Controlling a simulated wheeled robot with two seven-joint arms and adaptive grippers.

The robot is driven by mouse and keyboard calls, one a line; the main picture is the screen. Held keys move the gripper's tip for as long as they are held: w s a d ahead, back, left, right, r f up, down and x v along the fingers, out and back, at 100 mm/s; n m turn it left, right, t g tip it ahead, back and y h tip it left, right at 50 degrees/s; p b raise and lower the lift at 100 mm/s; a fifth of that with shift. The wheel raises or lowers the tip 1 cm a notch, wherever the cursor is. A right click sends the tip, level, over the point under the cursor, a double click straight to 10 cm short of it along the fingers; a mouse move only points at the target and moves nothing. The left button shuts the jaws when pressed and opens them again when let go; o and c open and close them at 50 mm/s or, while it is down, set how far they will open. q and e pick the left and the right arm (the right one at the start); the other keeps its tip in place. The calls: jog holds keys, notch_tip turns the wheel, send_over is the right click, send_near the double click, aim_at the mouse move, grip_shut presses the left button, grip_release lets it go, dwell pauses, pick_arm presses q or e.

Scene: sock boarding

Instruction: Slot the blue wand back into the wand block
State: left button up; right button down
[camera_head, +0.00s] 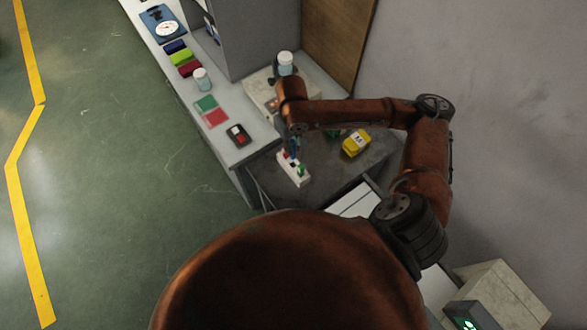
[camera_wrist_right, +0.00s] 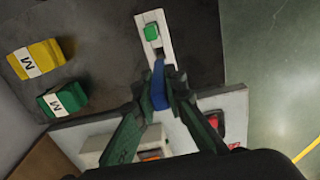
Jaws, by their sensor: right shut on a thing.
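The white wand block (camera_head: 296,176) stands on the dark grey worktop, with a green wand (camera_head: 301,170) and a bit of red on it. In the right wrist view the block (camera_wrist_right: 166,17) runs up the top middle, with the green wand's top (camera_wrist_right: 151,32) on it. My right gripper (camera_head: 292,146) is shut on the blue wand (camera_wrist_right: 159,88), over the block's far end. The wand (camera_head: 293,154) points down towards the block. I cannot tell whether its lower end is in a hole or just above. My left gripper is not in view.
A yellow bundle (camera_head: 356,143) lies right of the block; a green bundle (camera_wrist_right: 62,99) is beside it, mostly hidden by my arm in the head view. A light bench at left holds a dark device (camera_head: 238,135), green and red cards (camera_head: 211,111) and a jar (camera_head: 202,79).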

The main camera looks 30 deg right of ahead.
notch_tip(320, 180, down, 5)
jog(key=shift+d+f+b, duration=0.1)
jog(key=shift+f+b, duration=0.1)
jog(key=shift+b, duration=0.1)
notch_tip(320, 180, down, 4)
jog(key=shift+f+b, duration=0.2)
jog(key=shift+b, duration=0.15)
jog(key=shift+s, duration=0.1)
jog(key=c, duration=2)
grip_release()
notch_tip(320, 180, up, 12)
jog(key=shift+r+p, duration=0.1)
jog(key=shift+p, duration=0.85)
